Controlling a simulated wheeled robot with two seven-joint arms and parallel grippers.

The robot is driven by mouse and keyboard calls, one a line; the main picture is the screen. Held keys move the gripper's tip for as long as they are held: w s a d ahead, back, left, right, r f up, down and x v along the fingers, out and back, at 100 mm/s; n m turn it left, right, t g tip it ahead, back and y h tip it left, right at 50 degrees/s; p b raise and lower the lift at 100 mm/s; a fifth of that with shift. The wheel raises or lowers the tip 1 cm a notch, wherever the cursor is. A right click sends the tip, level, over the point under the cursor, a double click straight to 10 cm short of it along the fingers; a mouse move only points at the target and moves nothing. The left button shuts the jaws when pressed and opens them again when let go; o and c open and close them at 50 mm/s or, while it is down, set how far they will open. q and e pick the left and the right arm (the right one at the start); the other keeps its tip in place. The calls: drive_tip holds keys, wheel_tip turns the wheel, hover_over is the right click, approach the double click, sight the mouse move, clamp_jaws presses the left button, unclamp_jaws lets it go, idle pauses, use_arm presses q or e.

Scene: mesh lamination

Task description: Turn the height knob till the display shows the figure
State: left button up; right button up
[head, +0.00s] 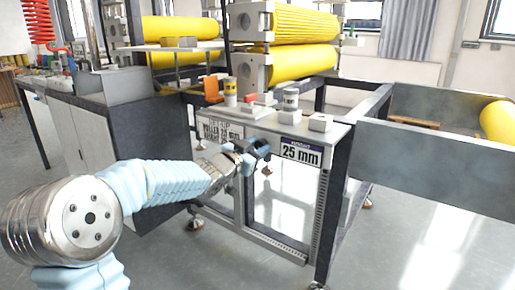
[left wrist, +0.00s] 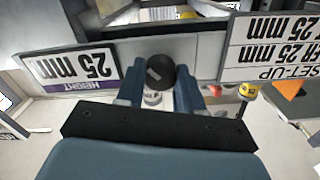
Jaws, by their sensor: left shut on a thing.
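The height display (head: 300,151) on the cabinet front reads 25 mm under the word HEIGHT. It appears upside down in the left wrist view (left wrist: 80,67). The dark round height knob (left wrist: 160,72) with a pale mark sits between the fingers of my left gripper (left wrist: 160,88), which is shut on it. In the head view my left gripper (head: 258,151) reaches the panel just left of the display and hides most of the knob. A set-up card (head: 219,131) left of the gripper is partly covered; it shows 25 mm lines in the left wrist view (left wrist: 265,47). My right gripper is out of view.
Yellow rollers (head: 300,65) stand behind. A grey side panel (head: 430,155) extends right. The floor in front is clear.

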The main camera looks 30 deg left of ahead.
use_arm(q)
drive_tip(key=shift+m+b, duration=0.75)
drive_tip(key=shift+m, duration=0.15)
drive_tip(key=o, duration=1)
drive_tip(key=shift+o, duration=0.2)
drive_tip(key=shift+s, duration=0.1)
drive_tip(key=s+a, duration=0.1)
drive_tip(key=s, duration=1.2)
drive_tip(key=shift+s+p, duration=0.3)
drive_tip(key=shift+p, duration=0.15)
